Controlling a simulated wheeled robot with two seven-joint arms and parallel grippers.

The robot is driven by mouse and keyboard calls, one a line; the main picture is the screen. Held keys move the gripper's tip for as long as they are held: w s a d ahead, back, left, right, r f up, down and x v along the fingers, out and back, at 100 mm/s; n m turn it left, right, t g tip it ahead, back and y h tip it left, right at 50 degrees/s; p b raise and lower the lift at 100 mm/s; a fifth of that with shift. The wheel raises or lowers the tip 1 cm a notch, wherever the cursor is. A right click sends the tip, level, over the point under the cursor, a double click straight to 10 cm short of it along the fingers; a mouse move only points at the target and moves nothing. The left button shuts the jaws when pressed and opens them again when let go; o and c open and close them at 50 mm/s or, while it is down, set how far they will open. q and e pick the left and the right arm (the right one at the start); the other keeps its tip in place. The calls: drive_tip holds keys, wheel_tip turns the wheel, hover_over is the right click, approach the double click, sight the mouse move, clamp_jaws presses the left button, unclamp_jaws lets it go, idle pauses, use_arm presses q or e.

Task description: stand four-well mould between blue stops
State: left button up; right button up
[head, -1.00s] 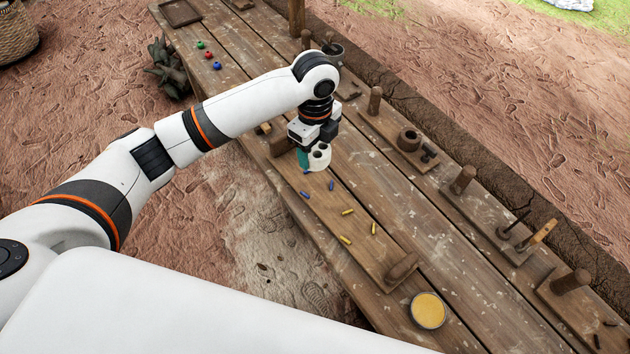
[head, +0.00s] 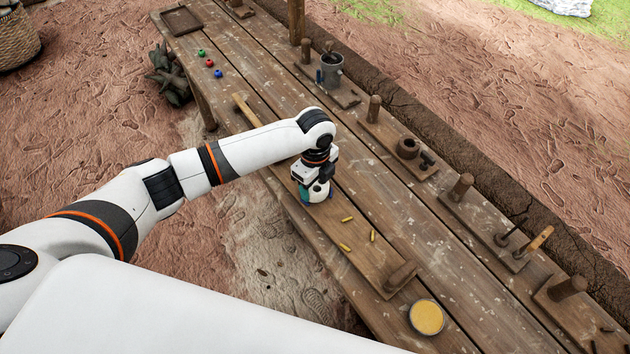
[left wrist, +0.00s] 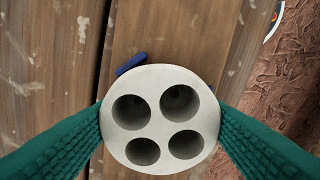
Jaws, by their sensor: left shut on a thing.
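The pale round four-well mould (head: 318,194) is gripped between the teal fingers of my left gripper (head: 316,188), over the low board on the bench. In the left wrist view the mould (left wrist: 160,120) sits with its wells facing the camera, a finger at each side. A blue stop (left wrist: 131,64) lies just outside its rim, at the upper left. A bit of blue (left wrist: 212,88) shows at its right edge, mostly hidden. In the head view the mould and gripper cover most of the blue stops. I cannot tell whether the mould touches the board. My right gripper is out of view.
Several yellow pegs (head: 345,247) lie on the board in front of the mould. A wooden block (head: 400,276) stands at the board's near end, with a yellow-filled dish (head: 426,317) beyond. A metal mug (head: 331,68) and wooden posts (head: 374,108) line the far edge.

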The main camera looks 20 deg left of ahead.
use_arm(q)
drive_tip(key=shift+f, duration=0.15)
drive_tip(key=o, duration=1.1)
wheel_tip(320, 180, up, 12)
drive_tip(key=shift+r+b, duration=0.2)
drive_tip(key=shift+b, duration=0.3)
